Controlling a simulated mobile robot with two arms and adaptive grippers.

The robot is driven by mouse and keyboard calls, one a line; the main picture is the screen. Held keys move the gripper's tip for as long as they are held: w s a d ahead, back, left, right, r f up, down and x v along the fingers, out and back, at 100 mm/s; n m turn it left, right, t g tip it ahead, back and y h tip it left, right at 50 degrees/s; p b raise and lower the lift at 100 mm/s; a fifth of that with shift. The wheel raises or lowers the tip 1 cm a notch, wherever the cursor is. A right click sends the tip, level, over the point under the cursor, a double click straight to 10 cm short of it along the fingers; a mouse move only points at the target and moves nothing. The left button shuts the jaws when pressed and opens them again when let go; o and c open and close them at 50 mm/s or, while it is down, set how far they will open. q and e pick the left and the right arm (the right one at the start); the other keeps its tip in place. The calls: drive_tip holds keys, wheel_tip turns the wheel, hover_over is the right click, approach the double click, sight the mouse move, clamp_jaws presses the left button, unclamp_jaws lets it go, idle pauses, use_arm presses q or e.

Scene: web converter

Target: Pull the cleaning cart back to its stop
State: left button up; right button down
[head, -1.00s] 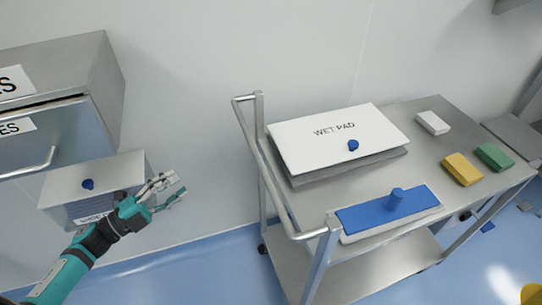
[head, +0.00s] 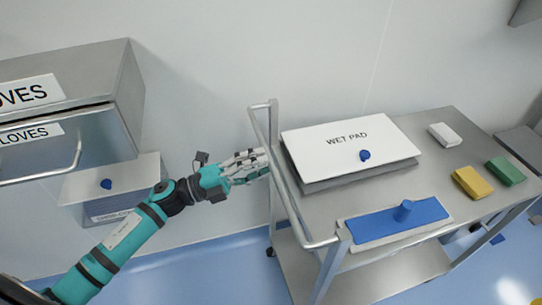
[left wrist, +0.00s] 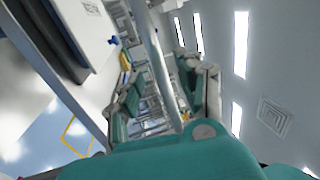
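The steel cleaning cart (head: 424,172) stands on the right in the head view, against the wall. Its tubular push handle (head: 291,206) is at its left end, and a long bar of it crosses the left wrist view (left wrist: 153,60). My left gripper (head: 263,163) is at the handle's left side, with its fingertips close to the bar. In the left wrist view its two fingers stand apart, one on each side of the bar. Contact with the bar cannot be told. My right gripper is not in view.
The cart carries a wet pad box (head: 320,167), a blue flat mop head (head: 378,224), and white (head: 445,134), yellow (head: 472,182) and green (head: 506,171) blocks. Glove dispensers (head: 125,125) hang on the wall at left. Blue floor (head: 190,274) left of the cart is clear.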

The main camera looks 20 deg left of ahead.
sight(271, 159)
use_arm(q)
drive_tip(key=shift+x, duration=1.55)
drive_tip(key=shift+c, duration=0.2)
clamp_jaws()
